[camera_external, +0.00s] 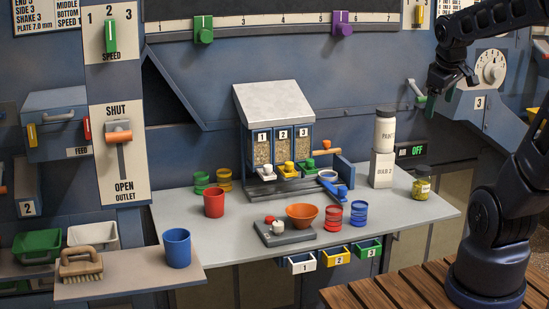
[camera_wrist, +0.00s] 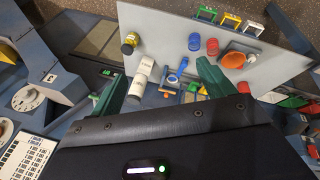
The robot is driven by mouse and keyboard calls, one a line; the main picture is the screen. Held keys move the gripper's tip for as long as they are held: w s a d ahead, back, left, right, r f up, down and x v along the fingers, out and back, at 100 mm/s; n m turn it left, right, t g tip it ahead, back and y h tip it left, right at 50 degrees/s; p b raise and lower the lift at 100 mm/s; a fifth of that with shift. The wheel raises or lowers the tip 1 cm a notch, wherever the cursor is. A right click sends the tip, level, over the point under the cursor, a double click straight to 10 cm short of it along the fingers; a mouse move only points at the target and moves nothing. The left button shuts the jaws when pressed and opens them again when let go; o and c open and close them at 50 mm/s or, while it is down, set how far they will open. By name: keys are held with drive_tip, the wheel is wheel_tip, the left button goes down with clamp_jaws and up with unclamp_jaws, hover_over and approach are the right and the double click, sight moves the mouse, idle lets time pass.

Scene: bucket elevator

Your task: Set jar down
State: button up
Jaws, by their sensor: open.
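A small glass jar (camera_external: 421,188) with yellow-green contents and a dark lid stands upright on the right end of the grey worktable (camera_external: 180,210); it also shows in the wrist view (camera_wrist: 130,43). A white container with a dark lid, marked PAINT (camera_external: 384,130), stands on a white block (camera_external: 382,169) left of the jar. My gripper (camera_external: 428,102) is above and behind the jar, near the dial panel, apart from both. In the wrist view its green fingers (camera_wrist: 162,84) are spread with nothing held between them.
A dispenser (camera_external: 270,105) with three numbered bins stands at the table's back. An orange bowl (camera_external: 302,214), red cup (camera_external: 214,203) and several coloured tins stand around it. The table's front right is clear.

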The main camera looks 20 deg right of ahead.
drive_tip(key=s+a+r+m+y, duration=0.1)
drive_tip(key=s+a+m, duration=0.2)
drive_tip(key=s, duration=0.4)
drive_tip(key=shift+s+m+y, duration=0.2)
drive_tip(key=shift+m+y, duration=0.1)
drive_tip(key=shift+m, duration=0.6)
idle(0.3)
